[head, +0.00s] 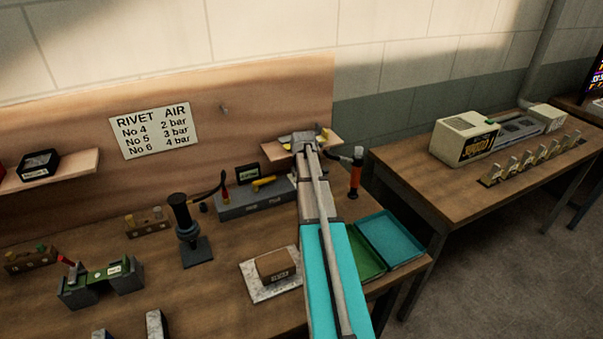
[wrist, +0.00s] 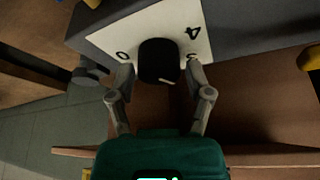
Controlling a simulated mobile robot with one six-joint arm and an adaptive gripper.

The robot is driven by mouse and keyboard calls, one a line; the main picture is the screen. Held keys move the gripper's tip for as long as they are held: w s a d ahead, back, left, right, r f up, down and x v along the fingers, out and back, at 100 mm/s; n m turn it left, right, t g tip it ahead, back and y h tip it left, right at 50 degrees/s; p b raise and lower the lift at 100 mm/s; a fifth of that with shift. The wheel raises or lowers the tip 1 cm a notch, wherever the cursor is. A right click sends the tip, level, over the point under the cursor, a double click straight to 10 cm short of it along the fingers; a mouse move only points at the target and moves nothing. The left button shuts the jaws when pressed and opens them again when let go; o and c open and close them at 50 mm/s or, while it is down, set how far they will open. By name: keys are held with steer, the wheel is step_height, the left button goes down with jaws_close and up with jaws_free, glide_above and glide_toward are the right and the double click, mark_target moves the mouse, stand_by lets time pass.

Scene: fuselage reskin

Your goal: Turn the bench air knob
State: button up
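The black air knob (wrist: 158,60) sits on a white dial plate (wrist: 108,38) on a grey unit in the wrist view. A "4" and a "0" show on the plate, and another mark is partly covered by a finger. A pale pointer line on the knob points down and slightly right. My gripper (wrist: 159,73) is open, with one fingertip on each side of the knob and a narrow gap appearing on both sides. In the head view the grey unit (head: 238,207) stands on the bench, but my arm hides the knob.
A sign (head: 154,130) lists rivet numbers with 2, 3 and 4 bar. A black stand tool (head: 190,230), a brown block on a pale slab (head: 262,290) and a teal tray (head: 392,238) are near my arm.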

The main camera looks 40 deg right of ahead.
steer(key=shift+o, duration=0.6)
steer(key=shift+n, duration=0.4)
steer(key=shift+d+n+t+y, duration=0.15)
steer(key=shift+n+y, duration=0.25)
steer(key=shift+n, duration=0.5)
steer(key=shift+a+n+t+y, duration=0.15)
steer(key=shift+n+y, duration=0.25)
steer(key=shift+n, duration=0.5)
steer(key=p+v, duration=1.3)
steer(key=v, duration=0.1)
steer(key=s+a+f+n+g+b, duration=0.1)
steer(key=s+a+f, duration=0.1)
steer(key=a, duration=1.2)
steer(key=s+a+f+g+y+b, duration=0.1)
steer(key=s+a+f+b, duration=0.1)
steer(key=a, duration=1.3)
steer(key=shift+f+n+g, duration=0.2)
steer(key=shift+n+g, duration=0.1)
steer(key=shift+n, duration=0.1)
steer(key=shift+w, duration=0.15)
